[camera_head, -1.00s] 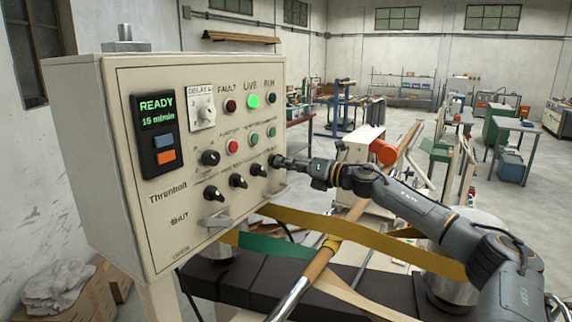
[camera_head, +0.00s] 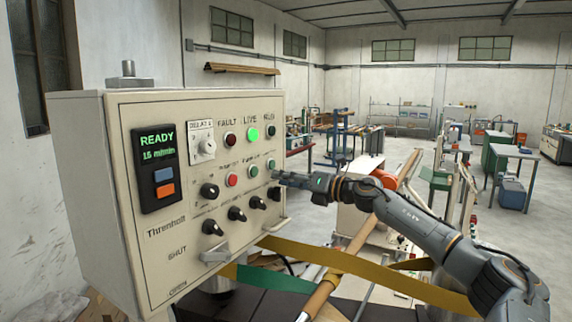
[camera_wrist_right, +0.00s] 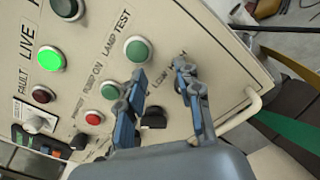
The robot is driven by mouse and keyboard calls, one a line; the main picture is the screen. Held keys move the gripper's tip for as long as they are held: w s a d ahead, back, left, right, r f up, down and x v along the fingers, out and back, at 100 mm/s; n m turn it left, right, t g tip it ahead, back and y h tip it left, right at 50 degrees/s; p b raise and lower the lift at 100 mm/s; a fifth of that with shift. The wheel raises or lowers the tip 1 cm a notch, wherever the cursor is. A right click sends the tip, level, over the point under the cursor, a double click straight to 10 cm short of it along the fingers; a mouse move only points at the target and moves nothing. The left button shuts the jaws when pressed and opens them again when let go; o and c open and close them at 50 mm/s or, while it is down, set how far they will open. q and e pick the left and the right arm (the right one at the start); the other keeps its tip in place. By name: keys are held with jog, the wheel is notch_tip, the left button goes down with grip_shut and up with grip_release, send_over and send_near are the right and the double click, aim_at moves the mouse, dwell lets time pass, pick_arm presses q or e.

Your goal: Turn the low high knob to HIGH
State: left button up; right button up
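The low high knob (camera_head: 273,193) is a small black knob at the right end of the panel's bottom row. It also shows in the right wrist view (camera_wrist_right: 153,118), below the LOW HIGH label (camera_wrist_right: 168,72). I cannot tell which mark it points at. My right gripper (camera_head: 280,179) is just off the panel face, slightly above the knob in the head view. In the right wrist view its two fingers (camera_wrist_right: 160,72) are spread apart, with nothing between the tips. The knob lies between the fingers in that picture, apart from them in depth. My left gripper is not in view.
The cream control panel (camera_head: 110,103) carries other black knobs (camera_head: 236,214), a red button (camera_head: 232,180), green buttons (camera_head: 254,171) and a READY display (camera_head: 157,141). A metal handle (camera_head: 215,253) juts out below. A yellow band (camera_head: 340,260) runs beneath my right arm.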

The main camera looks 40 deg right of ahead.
jog(key=shift+r, duration=2.65)
